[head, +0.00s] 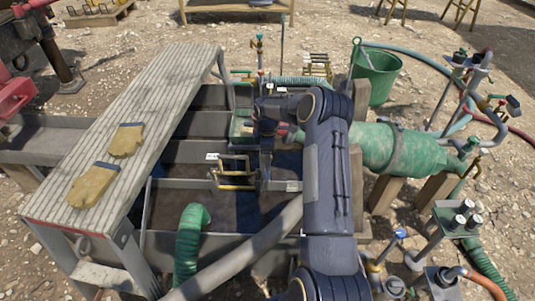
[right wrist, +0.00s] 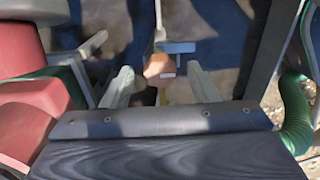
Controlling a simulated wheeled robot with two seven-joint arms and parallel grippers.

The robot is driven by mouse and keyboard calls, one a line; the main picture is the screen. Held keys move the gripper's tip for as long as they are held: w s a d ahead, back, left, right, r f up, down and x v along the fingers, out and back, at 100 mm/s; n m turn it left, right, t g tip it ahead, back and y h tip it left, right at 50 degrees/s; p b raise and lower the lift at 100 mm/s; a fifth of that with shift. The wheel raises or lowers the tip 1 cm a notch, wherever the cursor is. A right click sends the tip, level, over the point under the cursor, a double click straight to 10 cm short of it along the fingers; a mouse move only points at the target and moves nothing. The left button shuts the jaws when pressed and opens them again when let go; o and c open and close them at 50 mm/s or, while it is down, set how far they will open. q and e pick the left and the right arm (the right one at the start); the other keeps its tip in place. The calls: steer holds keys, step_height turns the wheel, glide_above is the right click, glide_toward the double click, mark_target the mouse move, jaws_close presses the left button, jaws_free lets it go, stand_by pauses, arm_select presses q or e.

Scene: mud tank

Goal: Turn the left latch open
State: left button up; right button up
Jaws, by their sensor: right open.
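My right gripper (head: 266,172) reaches down over the tank from the right of the head view. In the right wrist view its two pale fingers (right wrist: 162,82) are apart. Between and just beyond them is a small fitting with an orange-brown end (right wrist: 156,65) and a blue bar (right wrist: 176,47) on a thin grey rod. It looks like a latch, but I cannot tell whether it is the left one, nor whether the fingers touch it. A brass-coloured handle frame (head: 236,187) stands just left of the gripper in the head view. My left gripper is out of view.
The mud tank (head: 165,196) has dark compartments with grey dividers. A ribbed walkway (head: 150,95) with yellow gloves (head: 92,186) runs along its left. A green hose (head: 188,240) stands in front. A green cylinder (head: 405,150) and green bucket (head: 376,75) are at the right.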

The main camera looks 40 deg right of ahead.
step_height(320, 180, up, 8)
steer(key=shift+f+p, duration=0.15)
steer(key=shift+p, duration=0.45)
steer(key=s+a+r+m+t+y, duration=0.1)
steer(key=s+a+r+m, duration=0.2)
steer(key=s+a+r, duration=0.5)
steer(key=s+a+r+m+t, duration=0.2)
steer(key=s+a+r, duration=0.25)
steer(key=r, duration=0.55)
steer(key=s+a+m+t+y, duration=0.1)
steer(key=s+a+m, duration=0.2)
steer(key=s+a, duration=0.5)
steer(key=s+a+m+t+y, duration=0.2)
steer(key=s+a+m, duration=0.25)
steer(key=s, duration=0.65)
step_height(320, 180, up, 17)
steer(key=a+p, duration=0.1)
steer(key=p, duration=1.7)
steer(key=shift+n, duration=0.35)
